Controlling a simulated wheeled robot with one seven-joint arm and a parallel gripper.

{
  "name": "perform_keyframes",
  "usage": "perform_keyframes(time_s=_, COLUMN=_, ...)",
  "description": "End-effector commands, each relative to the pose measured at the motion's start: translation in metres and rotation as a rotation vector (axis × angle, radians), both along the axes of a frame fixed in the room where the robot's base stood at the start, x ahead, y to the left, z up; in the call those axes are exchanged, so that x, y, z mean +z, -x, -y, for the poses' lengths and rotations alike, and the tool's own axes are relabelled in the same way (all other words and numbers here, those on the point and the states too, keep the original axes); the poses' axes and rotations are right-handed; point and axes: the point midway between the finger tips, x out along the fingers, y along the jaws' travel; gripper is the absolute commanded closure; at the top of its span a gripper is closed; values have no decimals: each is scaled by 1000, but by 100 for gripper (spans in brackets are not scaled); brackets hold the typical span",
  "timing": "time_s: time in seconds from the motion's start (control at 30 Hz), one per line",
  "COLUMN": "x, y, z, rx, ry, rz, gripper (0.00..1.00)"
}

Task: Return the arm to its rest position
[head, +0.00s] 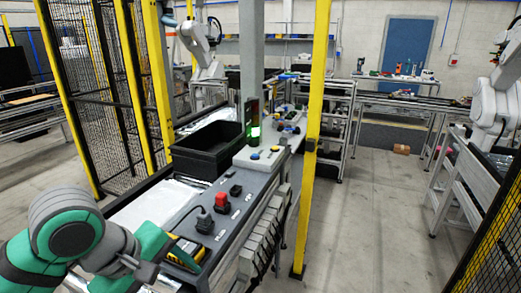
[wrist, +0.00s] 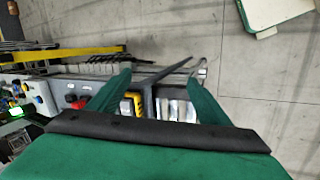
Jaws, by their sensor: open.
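My arm (head: 75,235), green and grey, reaches in from the lower left of the head view, beside the near end of the grey bench. My gripper (wrist: 155,82) shows in the wrist view with its two green fingers spread apart. Nothing is clasped between them. A yellow and black item (wrist: 133,104) shows beyond the gap, with the bench edge and grey floor. In the head view the fingers are hard to make out against the bench and a yellow item (head: 185,252).
The bench (head: 250,190) carries a red-topped item (head: 222,202), dark fixtures (head: 205,222) and a black bin (head: 207,150). A yellow post (head: 312,140) stands at its right edge. Mesh fencing (head: 100,90) is at left.

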Motion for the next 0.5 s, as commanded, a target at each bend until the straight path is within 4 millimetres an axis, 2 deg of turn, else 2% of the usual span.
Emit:
perform_keyframes(time_s=0.1, x=-3, y=-29, z=34, rx=-73, ry=103, rz=128, gripper=28)
perform_keyframes(time_s=0.3, x=3, y=-72, z=88, rx=-167, ry=270, rz=362, gripper=28)
perform_keyframes(time_s=0.5, x=11, y=-105, z=128, rx=-198, ry=413, rz=583, gripper=28)
